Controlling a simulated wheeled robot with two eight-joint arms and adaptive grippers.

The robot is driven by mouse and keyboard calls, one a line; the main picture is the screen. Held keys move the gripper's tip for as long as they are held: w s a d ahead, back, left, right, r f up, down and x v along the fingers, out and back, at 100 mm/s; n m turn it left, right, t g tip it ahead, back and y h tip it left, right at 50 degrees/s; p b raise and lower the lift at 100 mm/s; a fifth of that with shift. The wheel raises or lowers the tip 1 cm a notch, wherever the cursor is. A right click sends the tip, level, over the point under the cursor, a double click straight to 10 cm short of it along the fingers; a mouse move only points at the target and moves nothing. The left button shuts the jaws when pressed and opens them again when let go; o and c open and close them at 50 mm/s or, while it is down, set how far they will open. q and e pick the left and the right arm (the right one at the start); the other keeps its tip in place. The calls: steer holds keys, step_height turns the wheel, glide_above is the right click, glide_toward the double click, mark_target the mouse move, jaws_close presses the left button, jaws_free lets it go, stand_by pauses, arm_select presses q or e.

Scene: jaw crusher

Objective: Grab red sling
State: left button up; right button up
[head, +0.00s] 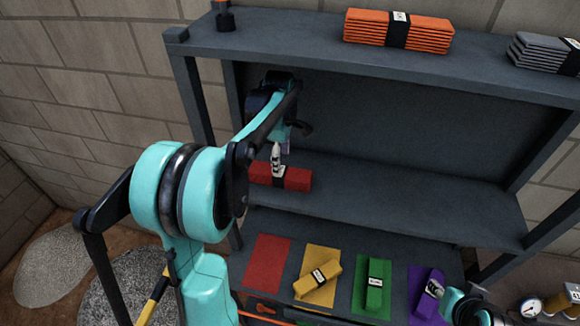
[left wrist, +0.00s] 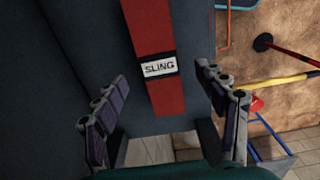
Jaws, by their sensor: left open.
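The red sling (head: 297,180) is a folded red bundle with a dark band and a white label. It lies on the middle shelf at its left end, partly hidden by my left arm. In the left wrist view the red sling (left wrist: 168,103) runs lengthwise ahead of the jaws, its label reading "SLING". My left gripper (head: 287,140) is above the sling at the shelf. In the left wrist view the left gripper (left wrist: 162,78) is open, with a finger on each side of the sling and space between.
The upper shelf (head: 290,42) holds orange slings (head: 365,30) and grey slings (head: 535,52). Below are a bare red mat (head: 267,262) and yellow (head: 318,278), green (head: 374,287) and purple slings (head: 428,287). A shelf post (head: 190,100) stands left of my gripper.

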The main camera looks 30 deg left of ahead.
arm_select(q)
steer(key=f, duration=0.4)
steer(key=f+p, duration=0.1)
steer(key=f, duration=0.1)
steer(key=shift+a+f, duration=0.3)
steer(key=shift+f, duration=0.1)
steer(key=shift+c, duration=0.4)
steer(key=c, duration=1.5)
jaws_close()
steer(key=shift+r, duration=0.15)
